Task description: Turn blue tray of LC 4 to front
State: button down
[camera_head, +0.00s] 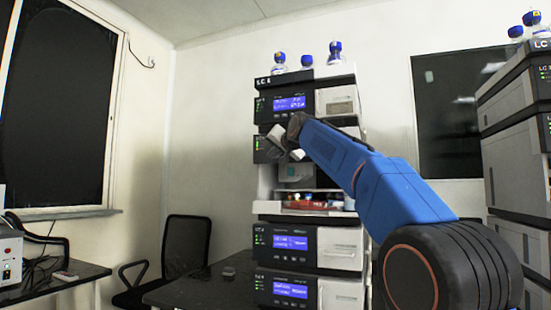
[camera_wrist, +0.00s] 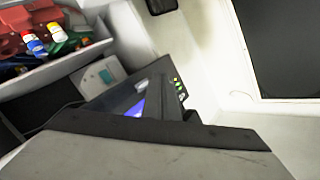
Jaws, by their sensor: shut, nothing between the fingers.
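The stack LC 4 (camera_head: 284,82) stands in the middle of the head view, though its label is too small to read surely. Its open compartment (camera_head: 268,206) holds red and other coloured items on a shelf. In the wrist view, a red rack (camera_wrist: 12,42) and a green rack (camera_wrist: 68,46) sit with several bottles at the upper left. A grey shape with a dark edge fills the wrist view's bottom.
Bottles with blue caps (camera_head: 335,54) stand on top of the stack. A second stack (camera_head: 515,150) is at the right. The wall left of the stack is clear.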

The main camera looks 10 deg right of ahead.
jog(key=shift+s+a, duration=0.45)
jog(key=shift+s, duration=0.2)
jog(key=shift+s+a, duration=0.45)
jog(key=shift+s, duration=0.2)
dwell(0.4)
dwell(4.0)
jog(key=s+d+f+n+g+h, duration=0.1)
jog(key=s+d+f+n+g, duration=0.1)
jog(key=s+f, duration=1.6)
jog(key=s+d+f+n+g, duration=0.1)
jog(key=s+f+g, duration=0.4)
jog(key=s+f, duration=1.3)
jog(key=s+d+f+n+g+h, duration=0.1)
jog(key=s+d+f+g, duration=0.3)
jog(key=s+f, duration=1.4)
notch_tip(320, 180, down, 8)
jog(key=shift+f+n+h, duration=0.2)
jog(key=shift+n+h, duration=0.1)
jog(key=shift+n, duration=0.5)
jog(key=shift+d, duration=0.1)
